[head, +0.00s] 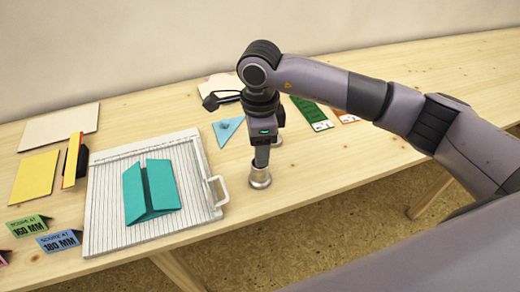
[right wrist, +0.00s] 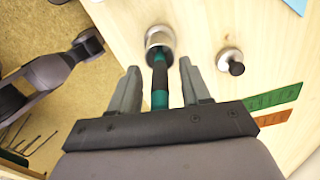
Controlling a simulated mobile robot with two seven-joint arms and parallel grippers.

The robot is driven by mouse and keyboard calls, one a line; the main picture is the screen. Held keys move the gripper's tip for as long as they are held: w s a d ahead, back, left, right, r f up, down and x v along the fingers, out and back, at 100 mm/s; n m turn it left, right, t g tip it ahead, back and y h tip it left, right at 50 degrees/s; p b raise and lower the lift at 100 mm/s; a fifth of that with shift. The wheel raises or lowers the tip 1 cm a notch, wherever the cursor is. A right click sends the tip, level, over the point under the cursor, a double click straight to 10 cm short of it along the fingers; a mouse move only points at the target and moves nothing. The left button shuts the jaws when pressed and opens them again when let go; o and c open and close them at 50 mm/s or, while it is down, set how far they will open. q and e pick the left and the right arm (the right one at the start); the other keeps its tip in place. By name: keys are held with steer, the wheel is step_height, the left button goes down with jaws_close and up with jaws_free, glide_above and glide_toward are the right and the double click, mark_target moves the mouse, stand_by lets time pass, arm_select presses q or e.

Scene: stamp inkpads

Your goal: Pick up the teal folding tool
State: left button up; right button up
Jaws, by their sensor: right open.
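The teal folding tool (right wrist: 160,80), with a dark band along it, stands in a round metal cup (right wrist: 159,40) in the right wrist view. My right gripper (right wrist: 159,68) is open, with one finger on each side of the tool and visible gaps between. In the head view my right gripper (head: 262,158) points down just above the metal cup (head: 260,179) near the table's front edge. There the tool is hidden by the gripper. My left gripper is not in view.
A white ridged board (head: 105,190) with a handle bears a folded teal card (head: 151,190). A second metal holder with a dark knob (right wrist: 236,68) stands near the cup. A blue triangle (head: 226,130) and green card (head: 311,113) lie behind. The table's right side is clear.

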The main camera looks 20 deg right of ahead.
jaws_close()
steer(key=shift+r, duration=0.1)
step_height(320, 180, up, 20)
stand_by(0.6)
